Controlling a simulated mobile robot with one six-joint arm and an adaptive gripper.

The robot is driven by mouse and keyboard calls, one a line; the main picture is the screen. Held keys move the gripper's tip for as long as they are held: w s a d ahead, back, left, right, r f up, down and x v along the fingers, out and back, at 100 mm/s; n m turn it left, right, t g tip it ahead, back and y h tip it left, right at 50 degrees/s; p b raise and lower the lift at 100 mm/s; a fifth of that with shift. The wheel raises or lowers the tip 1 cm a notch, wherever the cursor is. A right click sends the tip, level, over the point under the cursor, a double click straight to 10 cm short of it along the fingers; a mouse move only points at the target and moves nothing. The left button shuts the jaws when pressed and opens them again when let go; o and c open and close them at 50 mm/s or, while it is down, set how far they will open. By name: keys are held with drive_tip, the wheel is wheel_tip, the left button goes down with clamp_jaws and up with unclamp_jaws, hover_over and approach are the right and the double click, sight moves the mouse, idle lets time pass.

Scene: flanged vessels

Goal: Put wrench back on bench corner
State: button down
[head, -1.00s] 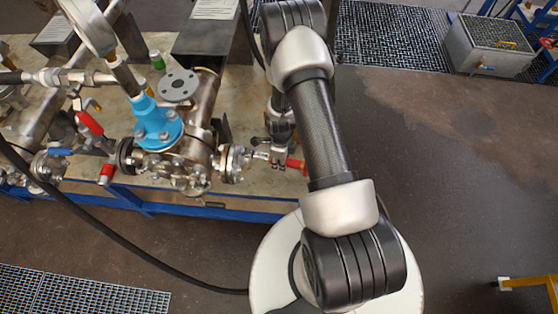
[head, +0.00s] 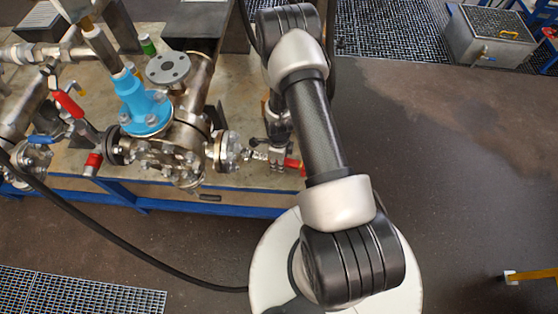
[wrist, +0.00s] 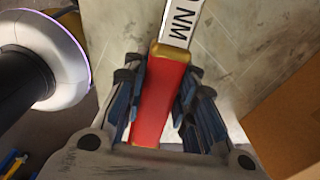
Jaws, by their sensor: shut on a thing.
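The wrench has a red handle (wrist: 160,105) with a gold-coloured collar and a silver shaft (wrist: 183,20) marked "NM". In the wrist view, my gripper (wrist: 165,95) is shut on the red handle, with a blue-black finger on each side. In the head view, the wrench's red end (head: 293,164) shows beside my gripper (head: 277,150), over the right end of the bench (head: 240,178). My arm partly hides this area. I cannot tell whether the wrench touches the bench top.
A blue-necked flanged vessel (head: 140,103) with pipes and valves stands left of my gripper. Its right flange (head: 225,150) is close to the wrench. In the wrist view, a brown surface (wrist: 290,120) lies at the right.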

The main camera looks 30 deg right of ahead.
drive_tip(key=shift+f+b, duration=0.45)
drive_tip(key=c, duration=1.2)
unclamp_jaws()
drive_tip(key=o, duration=0.5)
drive_tip(key=shift+c, duration=0.2)
drive_tip(key=shift+r, duration=0.15)
drive_tip(key=shift+r+p, duration=2.25)
drive_tip(key=shift+r, duration=1.15)
drive_tip(key=shift+r, duration=0.1)
